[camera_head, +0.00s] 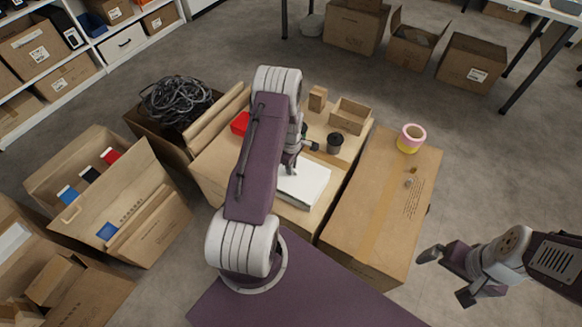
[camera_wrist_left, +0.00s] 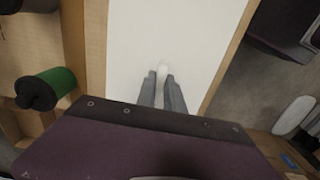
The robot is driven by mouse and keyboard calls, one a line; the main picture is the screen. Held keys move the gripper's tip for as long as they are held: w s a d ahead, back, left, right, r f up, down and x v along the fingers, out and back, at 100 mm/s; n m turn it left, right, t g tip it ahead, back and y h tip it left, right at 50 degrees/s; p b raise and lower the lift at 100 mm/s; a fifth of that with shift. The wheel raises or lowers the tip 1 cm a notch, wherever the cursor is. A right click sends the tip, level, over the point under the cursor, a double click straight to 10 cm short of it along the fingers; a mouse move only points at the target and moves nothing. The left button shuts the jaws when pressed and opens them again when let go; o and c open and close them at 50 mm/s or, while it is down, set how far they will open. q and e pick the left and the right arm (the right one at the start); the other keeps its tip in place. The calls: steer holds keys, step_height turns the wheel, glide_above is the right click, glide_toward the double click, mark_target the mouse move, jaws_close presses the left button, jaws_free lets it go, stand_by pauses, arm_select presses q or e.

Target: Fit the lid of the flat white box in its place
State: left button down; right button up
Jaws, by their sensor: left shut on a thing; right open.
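The flat white box (camera_head: 311,193) stands on the carton in the middle, partly hidden behind my left arm. Its white lid (camera_head: 303,178) shows as a flat top surface in the head view; whether it sits fully down cannot be told. In the left wrist view the lid (camera_wrist_left: 135,45) fills the middle as a plain white panel. My left gripper (camera_wrist_left: 163,76) is shut on a small white knob (camera_wrist_left: 162,68) on the lid. In the head view my left gripper (camera_head: 291,160) is mostly hidden by its arm. My right gripper (camera_head: 446,277) is open and empty, over the floor at the lower right.
A dark lidded pot (camera_head: 334,142), a small open box (camera_head: 350,116) and a red item (camera_head: 240,123) stand near the white box. A green cylinder (camera_wrist_left: 58,82) shows in the left wrist view. A tape roll (camera_head: 411,138) lies on the closed carton (camera_head: 372,215) to the right.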

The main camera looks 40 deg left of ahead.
arm_select(q)
steer(key=shift+f+b, duration=0.65)
steer(key=shift+f, duration=0.3)
steer(key=c, duration=1.4)
jaws_free()
steer(key=shift+o, duration=0.2)
step_height(320, 180, up, 9)
steer(key=shift+r+p, duration=0.1)
steer(key=shift+p, duration=1.15)
steer(key=shift+d, duration=0.1)
